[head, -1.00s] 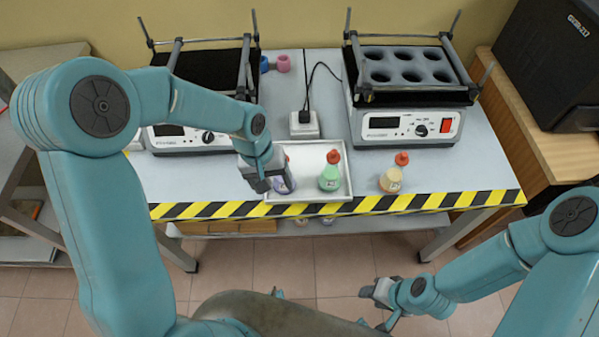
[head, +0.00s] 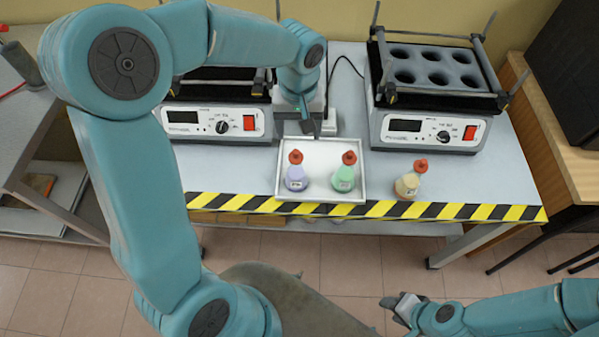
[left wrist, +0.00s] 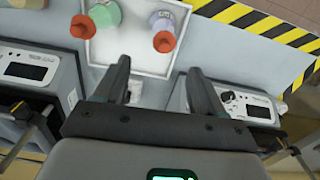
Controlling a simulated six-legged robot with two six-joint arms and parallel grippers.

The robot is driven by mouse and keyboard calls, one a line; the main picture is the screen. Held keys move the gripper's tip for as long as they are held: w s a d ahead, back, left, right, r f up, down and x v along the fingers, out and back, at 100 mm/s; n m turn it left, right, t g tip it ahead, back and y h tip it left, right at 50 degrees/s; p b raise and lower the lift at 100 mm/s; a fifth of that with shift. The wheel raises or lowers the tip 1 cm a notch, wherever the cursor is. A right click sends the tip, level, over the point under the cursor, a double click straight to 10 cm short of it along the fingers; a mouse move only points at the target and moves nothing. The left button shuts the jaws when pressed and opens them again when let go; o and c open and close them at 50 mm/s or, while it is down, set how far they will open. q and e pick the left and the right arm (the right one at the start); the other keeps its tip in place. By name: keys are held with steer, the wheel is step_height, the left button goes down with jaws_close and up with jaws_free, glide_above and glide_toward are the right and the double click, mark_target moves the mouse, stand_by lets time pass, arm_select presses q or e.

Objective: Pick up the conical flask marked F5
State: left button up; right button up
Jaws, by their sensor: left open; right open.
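Three conical flasks with orange-red stoppers are in the head view; their labels are too small to read, so I cannot tell which is F5. A purple flask (head: 296,180) and a green flask (head: 344,179) stand upright in the white tray (head: 322,150). A yellowish flask (head: 407,187) stands on the table right of the tray. My left gripper (head: 312,128) is open and empty, above the tray's back edge, behind the flasks. In the left wrist view its two fingers (left wrist: 158,70) are apart, with the purple flask (left wrist: 171,17) and green flask (left wrist: 102,14) beyond them.
My right gripper (head: 403,306) is open, low in front of the table. Two heater devices, left (head: 190,122) and right (head: 430,128), stand behind, with a white plug block partly hidden by my left arm. A striped edge (head: 460,211) borders the table front.

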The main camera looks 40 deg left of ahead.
mark_target(296, 160)
arm_select(q)
step_height(296, 160, down, 7)
steer(key=shift+s+a+f, duration=0.1)
steer(key=f, duration=0.4)
steer(key=shift+s+a+f+p, duration=0.1)
steer(key=shift+s+f+p, duration=0.15)
steer(key=shift+p, duration=0.15)
steer(key=shift+f, duration=0.35)
steer(key=shift+r, duration=0.1)
steer(key=shift+c, duration=1)
jaws_close()
